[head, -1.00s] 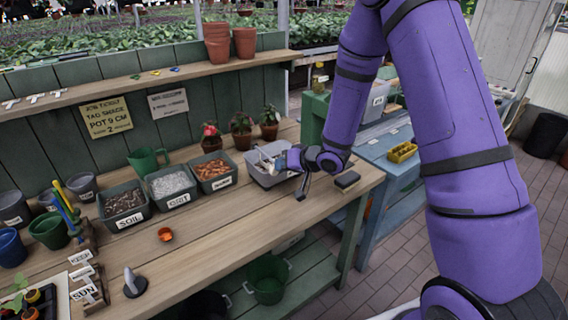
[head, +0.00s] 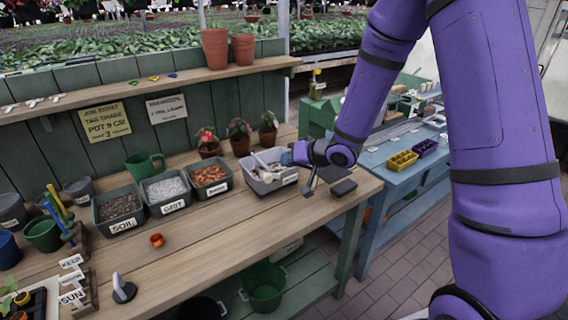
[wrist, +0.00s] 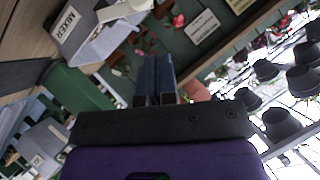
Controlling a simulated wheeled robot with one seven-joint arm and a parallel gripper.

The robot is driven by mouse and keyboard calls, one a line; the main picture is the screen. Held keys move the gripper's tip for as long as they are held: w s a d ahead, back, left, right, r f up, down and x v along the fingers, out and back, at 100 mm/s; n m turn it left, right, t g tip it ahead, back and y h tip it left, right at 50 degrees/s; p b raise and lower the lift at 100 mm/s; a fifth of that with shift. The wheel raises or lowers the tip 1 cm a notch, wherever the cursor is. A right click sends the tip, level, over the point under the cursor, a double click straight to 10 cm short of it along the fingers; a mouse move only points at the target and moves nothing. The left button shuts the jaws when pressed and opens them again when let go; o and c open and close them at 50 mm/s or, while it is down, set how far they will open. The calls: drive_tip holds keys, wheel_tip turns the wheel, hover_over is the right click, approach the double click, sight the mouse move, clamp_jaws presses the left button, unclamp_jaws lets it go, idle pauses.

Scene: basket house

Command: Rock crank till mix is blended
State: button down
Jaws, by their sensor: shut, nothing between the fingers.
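The mixer is a grey tub (head: 262,187) at the right end of the wooden bench, with a pale rod-like part (head: 262,162) standing in it. In the wrist view its grey wall labelled MIXER (wrist: 72,28) is at the upper left, with a pale part (wrist: 122,10) beside it. My gripper (head: 287,157) is at the tub's right edge, its blue fingers pointing left. In the wrist view the fingers (wrist: 153,78) are together with nothing between them. A dark paddle-like piece (head: 310,187) shows below my wrist; I cannot tell whether it is the crank. Contact with the tub is unclear.
Tubs of soil (head: 120,207), grit (head: 166,190) and orange chips (head: 209,175) stand left of the mixer. Three small potted plants (head: 239,137) stand behind. A dark block (head: 343,187) lies to the right. The front bench strip is mostly clear.

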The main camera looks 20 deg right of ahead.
drive_tip(key=v, duration=0.6)
drive_tip(key=shift+a+r, duration=0.25)
drive_tip(key=shift+a, duration=0.1)
drive_tip(key=c, duration=1.7)
unclamp_jaws()
drive_tip(key=shift+s+d+r, duration=0.1)
drive_tip(key=shift+s, duration=0.15)
drive_tip(key=o, duration=0.4)
drive_tip(key=shift+s, duration=0.1)
drive_tip(key=o, duration=0.5)
drive_tip(key=a+f, duration=0.1)
drive_tip(key=f, duration=0.1)
drive_tip(key=a+f+t, duration=0.1)
drive_tip(key=a+f, duration=0.1)
drive_tip(key=w+a+f+t, duration=0.1)
drive_tip(key=shift+a+f+y, duration=0.25)
drive_tip(key=shift+f+y, duration=0.15)
drive_tip(key=n+t+h, duration=0.3)
drive_tip(key=t, duration=0.3)
approach(269, 179)
drive_tip(key=x, duration=1)
drive_tip(key=shift+w+a+f, duration=0.1)
drive_tip(key=shift+w, duration=0.2)
clamp_jaws()
